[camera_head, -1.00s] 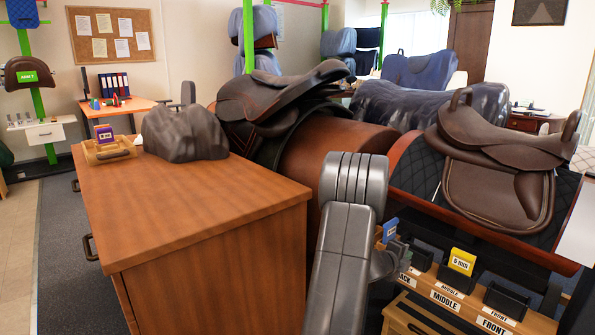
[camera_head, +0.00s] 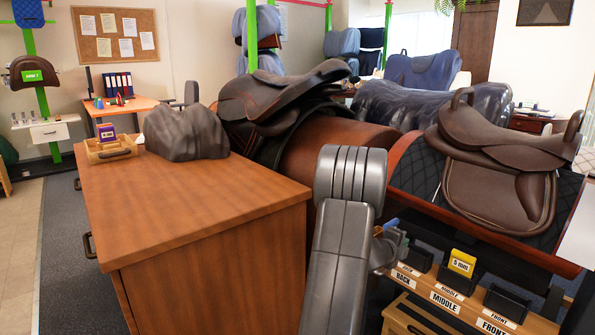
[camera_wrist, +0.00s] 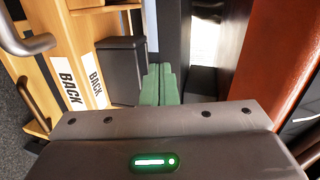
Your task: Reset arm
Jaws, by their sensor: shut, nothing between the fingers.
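My grey arm stands upright in the front middle of the head view. My gripper (camera_head: 397,243) is at its right side, partly hidden by the arm, close to the BACK end of the wooden rack (camera_head: 445,300). In the wrist view its green fingers (camera_wrist: 158,85) are together with nothing between them. They point down beside a black bin (camera_wrist: 122,70) near the BACK labels (camera_wrist: 68,84). A small blue piece (camera_head: 391,224) shows just above the gripper in the head view; I cannot tell what it rests on.
The wooden rack has black bins labelled BACK, MIDDLE and FRONT; a yellow block (camera_head: 462,262) sits at MIDDLE. A brown saddle (camera_head: 500,170) on its stand rises just behind the rack. A wooden cabinet (camera_head: 200,215) stands left, holding a grey rock-like lump (camera_head: 187,133) and a tray (camera_head: 110,152).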

